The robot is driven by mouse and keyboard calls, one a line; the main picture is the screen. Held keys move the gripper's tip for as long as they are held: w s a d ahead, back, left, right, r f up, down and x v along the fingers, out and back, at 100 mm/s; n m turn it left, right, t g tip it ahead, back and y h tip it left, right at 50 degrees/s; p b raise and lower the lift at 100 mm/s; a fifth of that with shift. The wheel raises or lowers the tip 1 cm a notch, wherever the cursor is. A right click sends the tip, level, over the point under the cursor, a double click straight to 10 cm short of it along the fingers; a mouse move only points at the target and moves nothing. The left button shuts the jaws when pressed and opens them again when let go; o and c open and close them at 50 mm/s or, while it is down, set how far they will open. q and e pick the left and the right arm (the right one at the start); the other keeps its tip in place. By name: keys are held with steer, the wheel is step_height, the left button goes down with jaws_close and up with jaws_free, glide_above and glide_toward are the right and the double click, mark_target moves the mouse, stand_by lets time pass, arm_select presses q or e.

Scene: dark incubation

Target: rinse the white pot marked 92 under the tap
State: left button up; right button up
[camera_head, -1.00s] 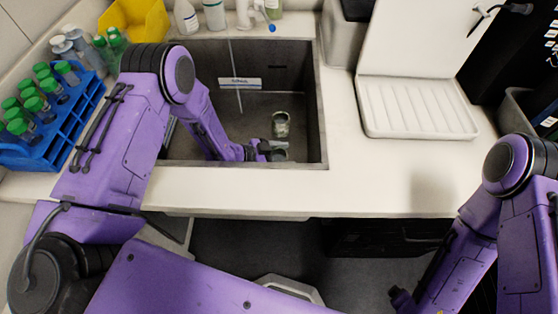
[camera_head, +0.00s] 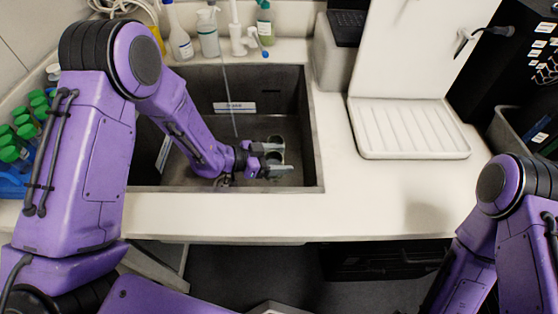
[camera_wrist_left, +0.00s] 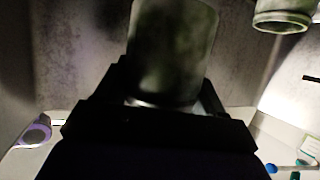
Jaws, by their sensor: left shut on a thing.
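My left gripper (camera_head: 274,158) is down in the dark sink (camera_head: 200,90), shut on a greenish, murky pot. The pot (camera_wrist_left: 172,45) shows between the jaws in the left wrist view; in the head view the fingers mostly hide it. No white colour or number 92 is readable on it. A second, similar pot (camera_head: 276,141) is just beyond the fingers, and it also shows at the upper right of the left wrist view (camera_wrist_left: 284,16). The white tap (camera_head: 237,38) is at the sink's back edge, left of the gripper. My right gripper is out of view.
A small label (camera_head: 234,106) is on the sink's back wall. Bottles (camera_head: 180,40) stand behind the sink. A blue rack (camera_head: 12,182) with green-capped tubes is at the left. A white drying tray (camera_head: 410,128) is at the right. The front counter (camera_head: 370,205) is clear.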

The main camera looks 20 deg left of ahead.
arm_select(q)
steer(key=a+r+n+t+y+p, duration=0.3)
steer(key=r+n+t+y+p, duration=0.15)
steer(key=r+p, duration=1.75)
steer(key=a+f+n+h+b, duration=0.1)
steer(key=a+n+b, duration=0.1)
steer(key=b, duration=0.1)
steer(key=w+a+f+n+h+b, duration=0.1)
steer(key=a+f+n+b, duration=0.1)
steer(key=n+b, duration=0.1)
steer(key=shift+f+n+h+b, duration=0.25)
steer(key=shift+b, duration=0.15)
steer(key=shift+d, duration=0.1)
